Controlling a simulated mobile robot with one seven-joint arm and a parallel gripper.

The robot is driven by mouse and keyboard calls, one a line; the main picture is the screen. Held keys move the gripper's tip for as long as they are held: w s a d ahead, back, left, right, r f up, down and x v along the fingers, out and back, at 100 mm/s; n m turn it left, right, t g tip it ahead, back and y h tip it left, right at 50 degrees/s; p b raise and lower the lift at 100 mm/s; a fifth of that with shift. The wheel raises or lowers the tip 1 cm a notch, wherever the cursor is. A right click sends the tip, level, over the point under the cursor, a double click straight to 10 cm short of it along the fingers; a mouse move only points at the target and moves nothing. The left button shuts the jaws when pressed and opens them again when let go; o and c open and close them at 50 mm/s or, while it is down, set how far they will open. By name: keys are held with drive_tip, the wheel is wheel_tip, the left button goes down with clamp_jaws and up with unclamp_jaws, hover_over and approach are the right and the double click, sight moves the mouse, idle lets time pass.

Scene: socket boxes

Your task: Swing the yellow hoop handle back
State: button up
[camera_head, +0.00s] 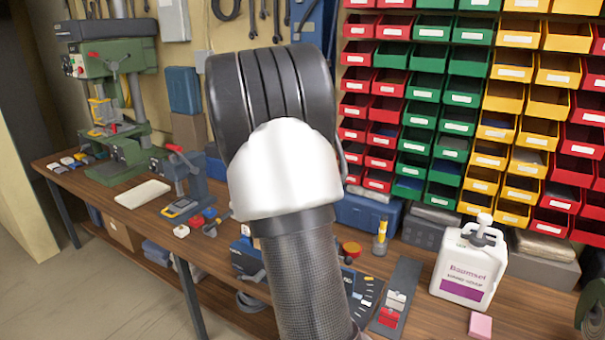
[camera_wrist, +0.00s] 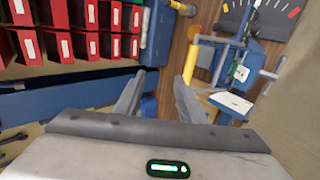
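A yellow bar (camera_wrist: 191,62), which looks like part of the yellow hoop handle, shows in the wrist view just beyond the right finger of my gripper. It stands near a blue device (camera_wrist: 240,60) with a white panel. The rest of the hoop is not clear. My gripper (camera_wrist: 158,88) is open, its two grey fingers apart, with nothing clearly held between them. I cannot tell whether the right finger touches the yellow bar. In the head view my arm hides the gripper. A small yellow upright part (camera_head: 381,238) shows right of my arm; I cannot tell whether it is the hoop.
The wooden workbench (camera_head: 500,322) carries a green drill press (camera_head: 118,110), a white canister (camera_head: 469,265), a pink block (camera_head: 480,325) and a grey strip (camera_head: 405,285). Red, green and yellow bins (camera_head: 470,65) fill the wall behind. Red bins (camera_wrist: 65,45) also show in the wrist view.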

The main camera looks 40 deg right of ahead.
drive_tip(key=b+v, duration=0.2)
drive_tip(key=v, duration=1.5)
drive_tip(key=shift+a+r, duration=0.15)
drive_tip(key=shift+c, duration=1.3)
drive_tip(key=f+n+h, duration=0.1)
drive_tip(key=f, duration=0.3)
drive_tip(key=d+f+n+g+h+b, duration=0.1)
drive_tip(key=f+n, duration=0.1)
drive_tip(key=f, duration=0.2)
drive_tip(key=f+n+h, duration=0.1)
drive_tip(key=f+n, duration=0.1)
drive_tip(key=f, duration=0.3)
drive_tip(key=shift+s+d+g+b, duration=0.2)
drive_tip(key=shift+d+g+b, duration=0.15)
drive_tip(key=shift+g, duration=0.05)
clamp_jaws()
wheel_tip(320, 180, down, 12)
drive_tip(key=a+n+t+h+b, duration=0.2)
drive_tip(key=n+t+h, duration=0.2)
drive_tip(key=n, duration=0.9)
drive_tip(key=r+p+x, duration=0.1)
drive_tip(key=x, duration=1.3)
drive_tip(key=shift+w+f+t+p, duration=0.25)
drive_tip(key=shift+w+t+p, duration=0.15)
drive_tip(key=shift+w, duration=0.1)
